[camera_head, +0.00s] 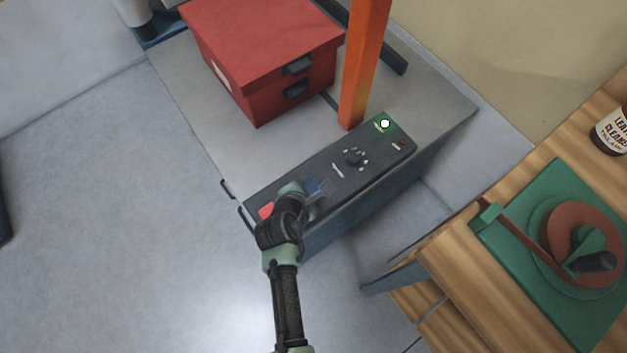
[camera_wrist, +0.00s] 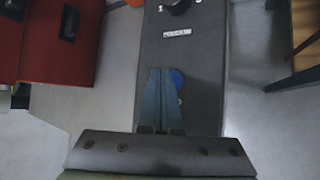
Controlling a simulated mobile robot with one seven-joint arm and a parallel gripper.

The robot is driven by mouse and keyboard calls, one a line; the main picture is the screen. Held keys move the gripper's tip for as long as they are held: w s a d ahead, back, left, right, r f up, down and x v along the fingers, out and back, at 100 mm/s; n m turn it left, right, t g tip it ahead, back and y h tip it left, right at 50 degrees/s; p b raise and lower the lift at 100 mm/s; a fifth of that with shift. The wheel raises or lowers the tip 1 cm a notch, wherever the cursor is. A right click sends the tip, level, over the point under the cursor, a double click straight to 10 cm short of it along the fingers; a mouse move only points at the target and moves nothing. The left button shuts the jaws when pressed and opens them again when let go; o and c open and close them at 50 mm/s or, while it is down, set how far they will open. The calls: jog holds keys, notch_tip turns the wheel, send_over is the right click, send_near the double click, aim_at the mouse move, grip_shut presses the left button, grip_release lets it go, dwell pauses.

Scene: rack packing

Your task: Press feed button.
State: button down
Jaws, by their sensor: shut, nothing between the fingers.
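A dark control panel (camera_head: 345,165) runs along the front edge of a grey machine. A blue button (camera_head: 313,186) is on it, between a red part (camera_head: 266,210) near the left end and a round dial (camera_head: 355,157). No label reading "feed" can be made out. My gripper (camera_head: 320,188) is over the panel at the blue button. In the wrist view its shut fingers (camera_wrist: 158,72) overlap the blue button (camera_wrist: 177,78) and partly hide it. I cannot tell whether the fingertips touch it.
A red lidded box (camera_head: 262,55) sits on the machine top (camera_head: 205,110), behind the panel. An orange post (camera_head: 364,65) rises next to it. A green lamp (camera_head: 385,124) is lit. A wooden table (camera_head: 445,275) with a green hand-cranked device (camera_head: 545,255) is at right.

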jog(key=shift+r, duration=0.1)
notch_tip(320, 180, up, 5)
jog(key=p, duration=0.5)
jog(key=shift+p, duration=0.3)
dwell(0.8)
